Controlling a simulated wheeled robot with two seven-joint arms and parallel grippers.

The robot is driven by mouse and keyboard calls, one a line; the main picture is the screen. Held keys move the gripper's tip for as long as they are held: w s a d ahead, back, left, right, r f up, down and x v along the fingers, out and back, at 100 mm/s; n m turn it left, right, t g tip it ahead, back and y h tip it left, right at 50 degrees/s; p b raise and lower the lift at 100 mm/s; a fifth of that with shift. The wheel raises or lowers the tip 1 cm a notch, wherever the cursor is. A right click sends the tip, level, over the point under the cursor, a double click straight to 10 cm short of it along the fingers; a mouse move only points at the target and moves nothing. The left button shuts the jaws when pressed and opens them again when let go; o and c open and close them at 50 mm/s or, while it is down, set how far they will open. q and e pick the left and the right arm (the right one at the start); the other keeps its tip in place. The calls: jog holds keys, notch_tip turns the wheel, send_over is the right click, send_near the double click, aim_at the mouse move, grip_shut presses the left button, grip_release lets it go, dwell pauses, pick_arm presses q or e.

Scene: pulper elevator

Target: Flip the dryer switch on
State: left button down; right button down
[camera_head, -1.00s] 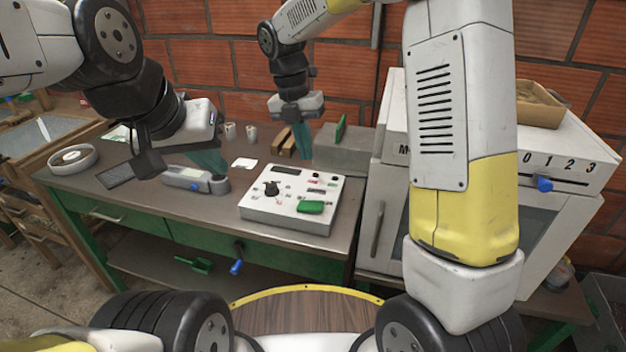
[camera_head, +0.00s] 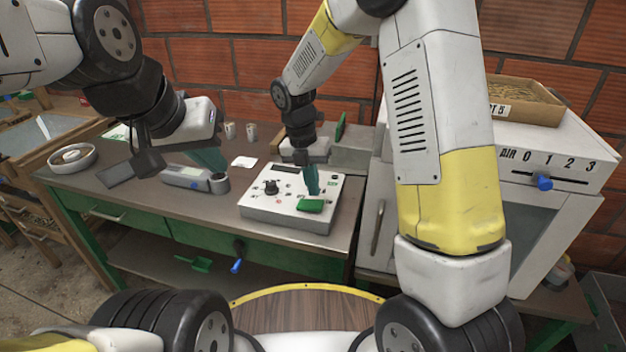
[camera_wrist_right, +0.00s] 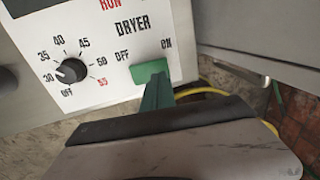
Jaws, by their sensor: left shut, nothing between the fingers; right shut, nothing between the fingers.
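The white control box (camera_head: 285,222) sits on the workbench with a dark knob, small switches and a green dryer switch (camera_head: 311,205). In the right wrist view the green dryer switch (camera_wrist_right: 148,69) lies under the OFF and ON labels; I cannot tell which way it is set. My right gripper (camera_head: 312,187) is shut and empty, its teal fingertips pointing down just behind the switch. The right wrist view shows the fingers (camera_wrist_right: 158,94) overlapping the switch; contact is unclear. My left gripper (camera_head: 213,162) is shut and empty over the bench, left of the box.
A grey handheld device (camera_head: 190,178) and a round dish (camera_head: 72,158) stand left on the workbench (camera_head: 150,200). Two small cups (camera_head: 240,131) stand behind. A white oven-like machine (camera_head: 545,150) with a blue slider knob (camera_head: 544,183) stands right, a wooden tray (camera_head: 525,100) on top.

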aim_at(316, 204)
jog(key=shift+s+d+f, duration=0.1)
jog(key=shift+d+f, duration=0.05)
jog(key=shift+f, duration=0.55)
jog(key=shift+d+f, duration=0.1)
jog(key=shift+f, duration=0.6)
jog(key=shift+s+d+f+y, duration=0.1)
jog(key=shift+d+f+y, duration=0.15)
jog(key=shift+y, duration=0.15)
jog(key=shift+a, duration=0.25)
jog(key=shift+w+a+r, duration=0.2)
jog(key=shift+w+a, duration=0.1)
jog(key=shift+a, duration=0.35)
